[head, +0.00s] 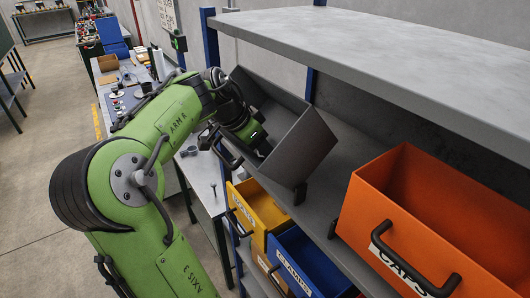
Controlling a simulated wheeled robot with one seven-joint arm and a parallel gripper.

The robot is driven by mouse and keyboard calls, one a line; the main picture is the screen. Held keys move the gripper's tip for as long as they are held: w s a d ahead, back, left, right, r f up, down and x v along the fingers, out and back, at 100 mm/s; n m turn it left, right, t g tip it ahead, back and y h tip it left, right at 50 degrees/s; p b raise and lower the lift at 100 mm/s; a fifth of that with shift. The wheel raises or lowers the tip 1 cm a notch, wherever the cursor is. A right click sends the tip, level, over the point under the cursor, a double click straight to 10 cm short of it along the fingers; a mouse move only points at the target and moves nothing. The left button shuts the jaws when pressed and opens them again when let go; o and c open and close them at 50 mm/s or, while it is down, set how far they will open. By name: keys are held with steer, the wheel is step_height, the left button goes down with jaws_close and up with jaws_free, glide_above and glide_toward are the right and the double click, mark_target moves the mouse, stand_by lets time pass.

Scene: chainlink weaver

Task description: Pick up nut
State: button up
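I cannot make out a nut in the head view. My green arm reaches up to a dark grey bin (305,150) on the shelf, which looks tilted. My gripper (262,146) is at the bin's open side, against its dark inside. The fingertips are too small and dark to tell whether they are open or shut, or whether they touch anything. The bin's floor and contents are mostly hidden by its wall and my arm.
An orange bin labelled CAPS (385,215) stands to the right on the same shelf. A grey upper shelf (400,50) hangs above. Yellow (243,207) and blue (290,262) bins sit lower. A bench (200,175) with small dark parts lies left of the rack. Floor at left is clear.

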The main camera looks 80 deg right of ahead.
steer(key=c, duration=0.7)
steer(key=shift+r, duration=0.15)
